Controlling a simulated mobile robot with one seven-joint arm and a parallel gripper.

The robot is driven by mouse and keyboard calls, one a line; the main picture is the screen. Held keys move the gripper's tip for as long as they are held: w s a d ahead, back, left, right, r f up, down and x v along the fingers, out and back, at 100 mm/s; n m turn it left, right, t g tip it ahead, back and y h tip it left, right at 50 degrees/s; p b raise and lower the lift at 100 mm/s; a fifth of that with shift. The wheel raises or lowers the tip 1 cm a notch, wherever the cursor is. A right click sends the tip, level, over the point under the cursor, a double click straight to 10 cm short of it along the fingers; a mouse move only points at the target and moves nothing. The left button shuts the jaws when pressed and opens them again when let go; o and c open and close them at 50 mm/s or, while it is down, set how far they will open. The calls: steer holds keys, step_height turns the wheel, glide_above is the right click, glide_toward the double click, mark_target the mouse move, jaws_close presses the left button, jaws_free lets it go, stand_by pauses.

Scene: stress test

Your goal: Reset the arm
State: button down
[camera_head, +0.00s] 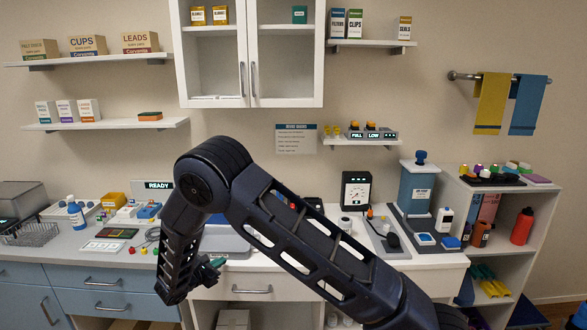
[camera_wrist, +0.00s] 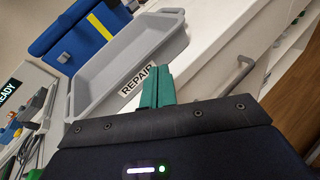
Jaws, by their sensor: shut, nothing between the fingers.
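My arm reaches across the middle of the head view, bent at a high elbow, with its far end hanging down in front of the counter. My gripper (camera_head: 214,264) shows there only as small green fingertips, partly hidden by my arm. In the wrist view my gripper (camera_wrist: 157,86) has its two green fingers together, with nothing between them. The fingers overlap the near edge of a grey tray labelled REPAIR (camera_wrist: 120,70) in the picture; I cannot tell whether they touch it.
A blue object with a yellow stripe (camera_wrist: 80,30) is at the tray's far end. A drawer handle (camera_head: 252,290) sticks out below. A glass-fronted cabinet (camera_head: 250,102) hangs above.

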steer(key=w+d+r+m+g, duration=0.1)
steer(key=d+r+m+g, duration=0.2)
steer(key=d+r+m, duration=0.55)
steer(key=w+d+r+m+g, duration=0.15)
steer(key=d+r+g, duration=0.35)
steer(key=d, duration=0.9)
steer(key=w+d+r+m+g, duration=0.2)
steer(key=d+r+m, duration=0.2)
steer(key=d+r, duration=0.65)
steer(key=s+d+r+m+y, duration=0.2)
steer(key=s+d+r+m, duration=0.1)
steer(key=s+d, duration=0.4)
steer(key=s+d+r+m+y, duration=0.2)
steer(key=s+d+m, duration=0.4)
steer(key=s, duration=0.3)
steer(key=s+d+r+m+t+y, duration=0.1)
steer(key=s+d+r+m+y, duration=0.2)
steer(key=s+d, duration=0.5)
steer(key=shift+d+r+m, duration=0.35)
steer(key=shift+d+m, duration=0.1)
steer(key=shift+m, duration=0.25)
